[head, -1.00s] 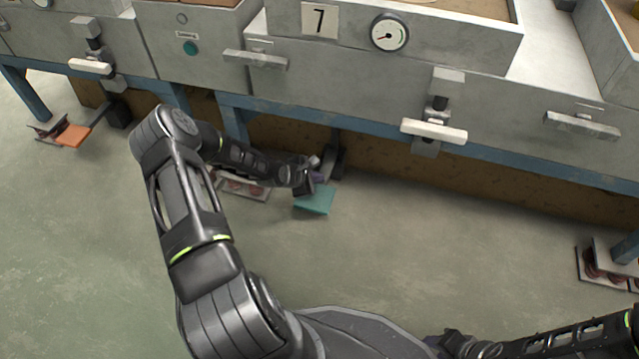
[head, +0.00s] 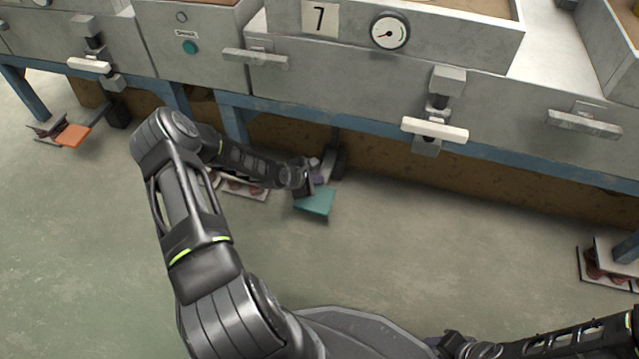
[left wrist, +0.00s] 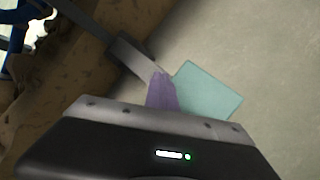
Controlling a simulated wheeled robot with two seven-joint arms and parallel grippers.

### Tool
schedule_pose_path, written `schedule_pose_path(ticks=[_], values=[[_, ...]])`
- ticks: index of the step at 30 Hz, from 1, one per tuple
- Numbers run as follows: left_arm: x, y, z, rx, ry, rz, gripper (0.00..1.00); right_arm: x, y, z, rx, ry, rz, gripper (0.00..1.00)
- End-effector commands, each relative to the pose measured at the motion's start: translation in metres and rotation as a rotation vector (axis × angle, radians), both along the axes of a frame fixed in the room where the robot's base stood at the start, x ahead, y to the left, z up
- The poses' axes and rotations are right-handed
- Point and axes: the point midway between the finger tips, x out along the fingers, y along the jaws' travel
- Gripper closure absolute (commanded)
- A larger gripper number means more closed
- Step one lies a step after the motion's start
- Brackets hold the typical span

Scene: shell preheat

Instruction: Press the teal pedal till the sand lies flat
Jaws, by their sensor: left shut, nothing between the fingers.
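The teal pedal (head: 316,203) sticks out low over the floor from under the bench, below the unit marked 7. It also shows in the left wrist view (left wrist: 208,92). My left gripper (head: 318,180) is shut and empty, at the back end of the pedal plate. Its purple fingers (left wrist: 161,92) overlap the plate's near edge in the left wrist view; I cannot tell whether they touch it. Sand (head: 470,6) shows only as a strip in the tray at the top, so its evenness is unclear. My right gripper (head: 455,344) is partly visible at the bottom; its fingers are unclear.
An orange pedal (head: 73,135) sits at the far left. A gauge (head: 389,31) and white-handled latches (head: 434,130) are on the bench front. Blue bench legs (head: 236,122) stand near my left forearm. Springs on a plate (head: 607,268) lie at right. The middle floor is clear.

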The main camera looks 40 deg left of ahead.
Motion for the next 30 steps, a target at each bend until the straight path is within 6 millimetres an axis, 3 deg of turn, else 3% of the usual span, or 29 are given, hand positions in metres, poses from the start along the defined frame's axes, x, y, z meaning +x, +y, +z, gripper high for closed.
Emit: schedule_pose_path(ticks=[30], values=[[-0.002,0.0,-0.014,-0.001,0.003,0.001,1.0,0.0,0.0,-0.01,0.0,0.0,0.0,0.64]])
